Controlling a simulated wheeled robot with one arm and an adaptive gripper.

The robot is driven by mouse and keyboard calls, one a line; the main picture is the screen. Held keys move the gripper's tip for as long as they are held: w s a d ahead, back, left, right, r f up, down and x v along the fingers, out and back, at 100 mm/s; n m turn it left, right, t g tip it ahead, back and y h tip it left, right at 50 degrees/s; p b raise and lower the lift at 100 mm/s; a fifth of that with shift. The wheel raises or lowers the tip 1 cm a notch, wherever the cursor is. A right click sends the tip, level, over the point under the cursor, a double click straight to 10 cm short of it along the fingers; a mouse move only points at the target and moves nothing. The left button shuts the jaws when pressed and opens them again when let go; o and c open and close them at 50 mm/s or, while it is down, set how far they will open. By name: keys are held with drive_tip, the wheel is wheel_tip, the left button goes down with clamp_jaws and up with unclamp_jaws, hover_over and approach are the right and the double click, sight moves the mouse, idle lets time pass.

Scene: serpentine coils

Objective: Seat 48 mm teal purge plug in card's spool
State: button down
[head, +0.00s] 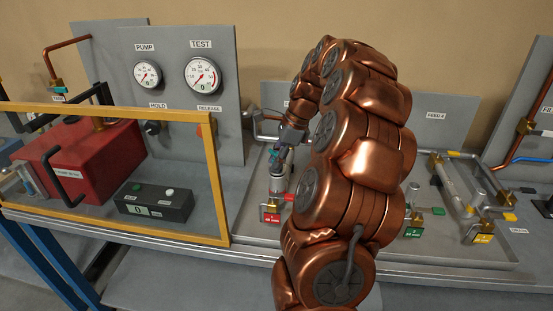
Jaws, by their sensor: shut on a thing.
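My copper-coloured arm reaches across the middle of the head view, and my gripper (281,150) is at its far end, pointing down. It is shut on a small teal thing, which looks like the teal purge plug (271,155). The plug is at the top of an upright silvery spool (277,182) standing behind a red-tagged card (270,213). I cannot tell whether the plug is inside the spool's mouth or just above it. The tag's lettering is too small to read surely. My gripper's fingers and the plug's lower end are partly hidden.
A grey tray (245,232) runs under the spools. A green-tagged card (413,231) and a yellow-tagged card (480,238) stand to the right. A yellow-framed guard (216,185) stands close on the left, before a red pump (85,155). The gauge panel (180,90) rises behind.

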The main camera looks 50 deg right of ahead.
drive_tip(key=shift+f, duration=0.3)
drive_tip(key=c, duration=0.7)
unclamp_jaws()
drive_tip(key=shift+c, duration=0.2)
drive_tip(key=v, duration=1.2)
